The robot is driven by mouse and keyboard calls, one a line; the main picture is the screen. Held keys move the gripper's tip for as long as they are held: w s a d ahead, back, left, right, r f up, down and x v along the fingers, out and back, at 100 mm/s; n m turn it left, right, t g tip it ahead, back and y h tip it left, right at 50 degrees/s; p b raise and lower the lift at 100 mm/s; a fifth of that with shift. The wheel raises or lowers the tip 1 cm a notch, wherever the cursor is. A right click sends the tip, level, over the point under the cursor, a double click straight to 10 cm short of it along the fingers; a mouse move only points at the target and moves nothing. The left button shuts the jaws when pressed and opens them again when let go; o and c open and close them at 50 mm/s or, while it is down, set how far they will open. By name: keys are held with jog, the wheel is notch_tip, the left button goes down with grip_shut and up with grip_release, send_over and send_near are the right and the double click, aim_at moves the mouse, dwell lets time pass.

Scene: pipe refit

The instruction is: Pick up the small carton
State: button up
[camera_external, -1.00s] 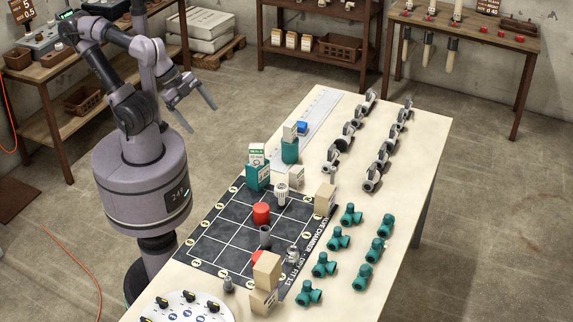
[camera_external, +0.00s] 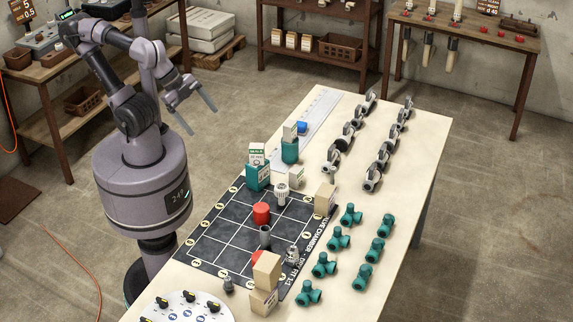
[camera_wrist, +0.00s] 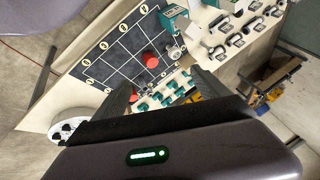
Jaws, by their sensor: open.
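Several cartons stand on the table, and I cannot tell for sure which one the task means. A small pale carton (camera_external: 296,177) stands beside a teal holder (camera_external: 258,178) that has a white and green carton (camera_external: 257,152) in it. Another small white carton (camera_external: 290,130) sits on a second teal holder (camera_external: 290,151). Tan cartons stand at the mat's right edge (camera_external: 325,198) and near end (camera_external: 267,270), with one more below (camera_external: 263,302). My gripper (camera_external: 202,119) is open and empty, raised left of the table and apart from all cartons. Its fingers also show in the wrist view (camera_wrist: 163,88).
A dark grid mat (camera_external: 215,228) carries red cylinders (camera_external: 262,212) and small fittings. Several teal pipe fittings (camera_external: 338,238) and grey clamps (camera_external: 372,178) stand in rows on the right. A white dial plate (camera_external: 180,311) lies at the near end.

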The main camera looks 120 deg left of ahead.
jog(key=shift+o, duration=0.4)
jog(key=shift+r, duration=0.1)
jog(key=w+d+r+p, duration=0.2)
jog(key=w+d+r, duration=0.15)
jog(key=w, duration=0.35)
jog(key=n+g+h+p, duration=0.1)
jog(key=n+p, duration=0.3)
jog(key=p, duration=0.1)
send_over(266, 261)
jog(key=s, duration=0.5)
notch_tip(266, 261, down, 8)
jog(key=b+x, duration=0.1)
jog(key=x, duration=0.3)
jog(key=b+x, duration=0.1)
jog(key=x, duration=0.3)
jog(key=d+b+x, duration=0.1)
jog(key=x, duration=0.3)
jog(key=shift+s+f+b, duration=0.3)
jog(key=x, duration=0.2)
jog(key=b+x, duration=0.2)
jog(key=x, duration=0.1)
jog(key=shift+w+d+f, duration=0.1)
jog(key=shift+d+f, duration=0.2)
jog(key=shift+f, duration=0.05)
jog(key=shift+r, duration=0.15)
